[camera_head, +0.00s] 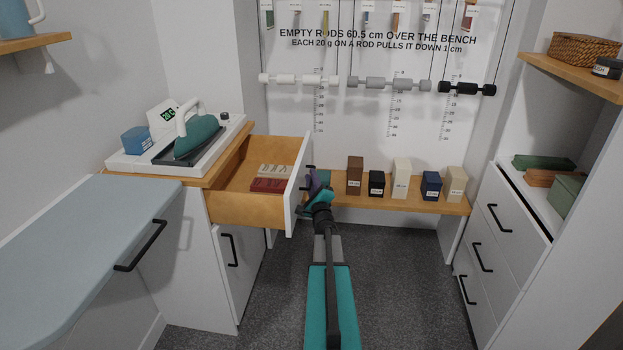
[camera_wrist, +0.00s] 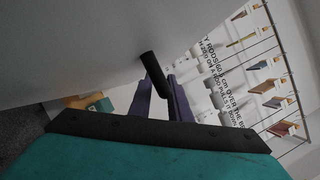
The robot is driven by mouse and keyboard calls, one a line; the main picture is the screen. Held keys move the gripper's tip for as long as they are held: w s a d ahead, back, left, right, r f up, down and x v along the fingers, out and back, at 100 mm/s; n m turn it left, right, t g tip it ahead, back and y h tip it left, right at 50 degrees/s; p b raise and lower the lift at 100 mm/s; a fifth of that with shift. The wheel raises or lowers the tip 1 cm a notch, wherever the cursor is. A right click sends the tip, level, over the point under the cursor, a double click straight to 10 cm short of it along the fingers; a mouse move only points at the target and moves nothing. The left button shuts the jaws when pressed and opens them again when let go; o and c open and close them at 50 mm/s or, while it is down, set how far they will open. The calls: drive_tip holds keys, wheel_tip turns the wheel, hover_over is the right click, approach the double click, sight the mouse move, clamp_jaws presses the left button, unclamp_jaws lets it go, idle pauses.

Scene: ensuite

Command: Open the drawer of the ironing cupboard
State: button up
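The ironing cupboard (camera_head: 190,270) stands at the left in the head view, under a wooden top. Its drawer (camera_head: 250,210) is pulled well out, showing a wooden inside and a white front panel (camera_head: 297,185). My gripper (camera_head: 316,186) is at the outer face of that panel, partly hidden by my arm. In the wrist view, the black drawer handle (camera_wrist: 152,70) lies between the purple fingers of my gripper (camera_wrist: 162,88), which look closed on it. The handle is hidden behind the gripper in the head view.
Red and pale boxes (camera_head: 272,180) lie in the drawer. An iron (camera_head: 198,136) stands above on a white tray. An ironing board (camera_head: 80,235) is at left. A wooden bench (camera_head: 400,200) with several small blocks is behind; white drawers (camera_head: 490,245) are at right. Floor between is clear.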

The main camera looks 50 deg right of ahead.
drive_tip(key=v, duration=1.3)
drive_tip(key=shift+s+b, duration=0.15)
drive_tip(key=shift+b, duration=0.2)
drive_tip(key=shift+a, duration=0.1)
drive_tip(key=shift+s, duration=0.1)
